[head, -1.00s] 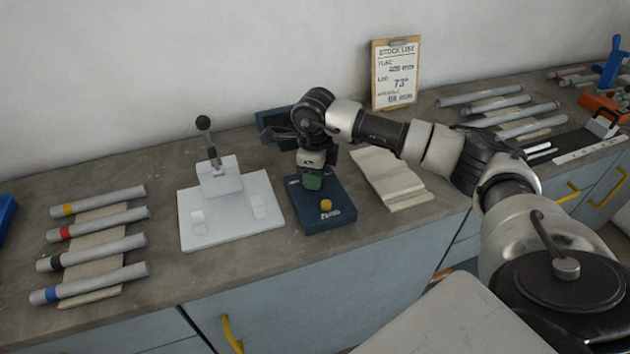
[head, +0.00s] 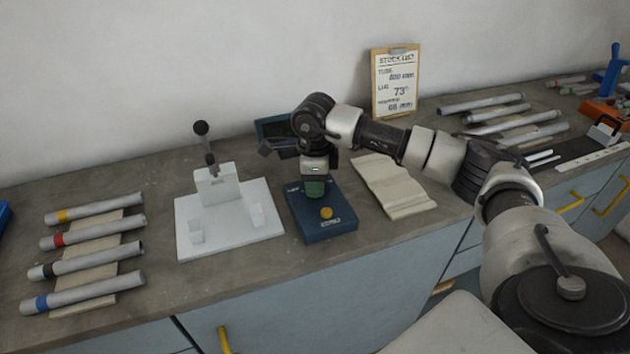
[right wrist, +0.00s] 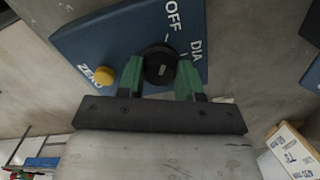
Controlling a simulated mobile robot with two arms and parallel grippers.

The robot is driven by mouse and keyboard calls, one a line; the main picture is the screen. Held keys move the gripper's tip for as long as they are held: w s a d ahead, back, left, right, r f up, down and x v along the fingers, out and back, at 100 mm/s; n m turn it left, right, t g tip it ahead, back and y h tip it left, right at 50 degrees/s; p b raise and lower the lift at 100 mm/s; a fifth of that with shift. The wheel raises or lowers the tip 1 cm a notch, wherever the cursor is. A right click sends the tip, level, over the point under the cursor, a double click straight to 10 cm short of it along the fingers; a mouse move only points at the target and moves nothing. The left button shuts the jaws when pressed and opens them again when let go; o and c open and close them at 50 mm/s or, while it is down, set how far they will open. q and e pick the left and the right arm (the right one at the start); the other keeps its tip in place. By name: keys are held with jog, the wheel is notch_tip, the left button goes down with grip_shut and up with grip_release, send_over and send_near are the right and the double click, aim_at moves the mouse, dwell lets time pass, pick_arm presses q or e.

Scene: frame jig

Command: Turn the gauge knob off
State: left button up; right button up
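The gauge is a dark blue box (head: 318,226) on the bench with a yellow button (head: 326,213) near its front. In the right wrist view, the blue face (right wrist: 105,42) carries the words OFF, DIA and ZERO. The black round gauge knob (right wrist: 159,66) sits between the two green fingertips of my right gripper (right wrist: 160,72), which appear to touch it on both sides. In the head view, my right gripper (head: 315,188) reaches down onto the gauge and hides the knob. My left gripper is out of view.
A white jig with a black-knobbed lever (head: 228,222) stands left of the gauge. Several tubes with coloured bands (head: 95,249) lie farther left. A folded cloth (head: 394,187) lies to the right, and a stock list clipboard (head: 394,82) leans on the wall.

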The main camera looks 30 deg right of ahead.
jog(key=o, duration=0.4)
notch_tip(320, 180, up, 11)
jog(key=shift+f+b, duration=0.1)
jog(key=shift+b, duration=0.8)
